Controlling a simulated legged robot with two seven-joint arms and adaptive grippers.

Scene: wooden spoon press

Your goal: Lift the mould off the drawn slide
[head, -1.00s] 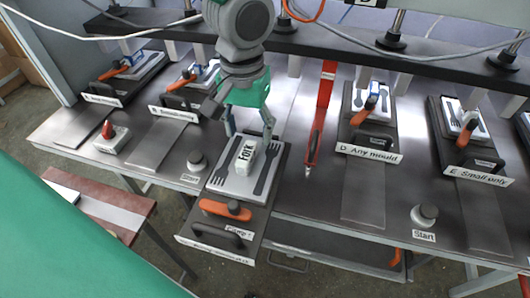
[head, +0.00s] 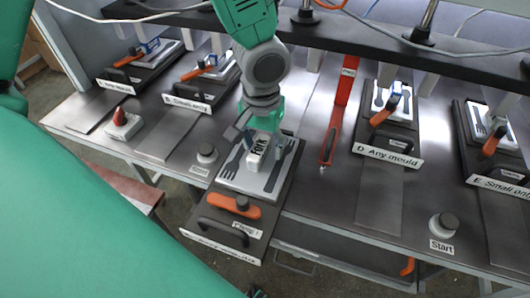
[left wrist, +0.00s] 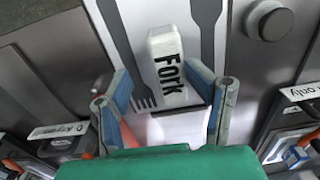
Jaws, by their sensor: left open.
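The drawn slide (head: 218,216) is pulled out toward me at the front of the bench. On it lies the grey mould (head: 246,181) with dark fork shapes and a white block handle (head: 257,152) marked "Fork". An orange clamp lever (head: 236,206) and a black handle sit at the slide's front. My left gripper (head: 264,148) is over the mould, with its fingers down on both sides of the block. In the left wrist view, the open fingers (left wrist: 165,95) stand either side of the block handle (left wrist: 166,66), with gaps showing. My right gripper is not in view.
Other slides with moulds stand pushed in at left and right, including "D Any mould" (head: 388,155). A red bar (head: 338,118) stands right of the drawn slide. Round buttons (head: 443,226) and a red-topped box (head: 121,123) are on the bench. A dark rail with posts crosses behind.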

